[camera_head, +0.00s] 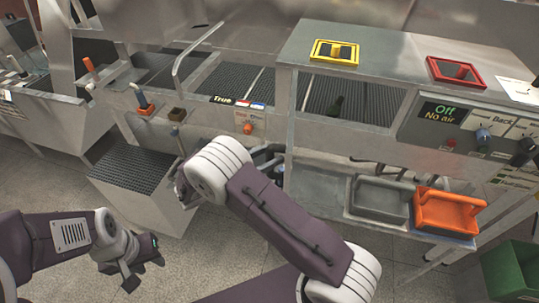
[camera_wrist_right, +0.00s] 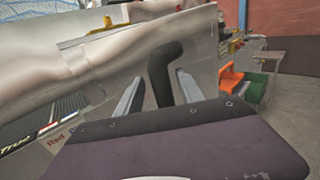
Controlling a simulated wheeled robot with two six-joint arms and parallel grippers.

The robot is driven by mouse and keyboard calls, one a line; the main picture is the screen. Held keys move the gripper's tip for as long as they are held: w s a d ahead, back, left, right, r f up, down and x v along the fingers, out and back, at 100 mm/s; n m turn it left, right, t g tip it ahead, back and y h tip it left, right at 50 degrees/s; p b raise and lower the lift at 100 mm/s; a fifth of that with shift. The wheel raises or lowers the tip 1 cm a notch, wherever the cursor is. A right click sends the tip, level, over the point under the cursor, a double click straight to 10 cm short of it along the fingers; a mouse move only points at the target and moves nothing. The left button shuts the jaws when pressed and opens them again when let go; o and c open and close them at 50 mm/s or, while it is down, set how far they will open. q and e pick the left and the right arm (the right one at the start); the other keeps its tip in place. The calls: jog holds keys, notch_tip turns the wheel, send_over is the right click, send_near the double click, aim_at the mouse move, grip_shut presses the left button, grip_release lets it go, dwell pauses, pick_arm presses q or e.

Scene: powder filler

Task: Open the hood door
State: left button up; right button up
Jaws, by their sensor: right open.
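The metal hood (camera_head: 345,48) stands on the right half of the bench in the head view, with a dark opening in its front. A black bent handle (camera_wrist_right: 163,72) shows in the right wrist view in front of a shiny metal panel (camera_wrist_right: 202,50). My right gripper (camera_wrist_right: 158,88) is open, its two grey fingers on either side of the handle in the picture. I cannot tell whether they touch it or how deep it lies. In the head view my right wrist mostly hides this gripper. My left gripper (camera_head: 143,270) hangs low over the floor, apart from the bench.
A yellow-framed tray (camera_head: 334,53) and a red-framed one (camera_head: 457,71) lie on top. A grey bin (camera_head: 378,198) and an orange bin (camera_head: 447,212) sit on the lower shelf. A control panel (camera_head: 470,135) is at right. A grated box (camera_head: 140,172) stands near my right wrist.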

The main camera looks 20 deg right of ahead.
jog(key=s+a+b, duration=0.1)
jog(key=a+b, duration=0.2)
jog(key=a, duration=0.5)
jog(key=shift+s+a, duration=0.35)
jog(key=shift+a, duration=0.05)
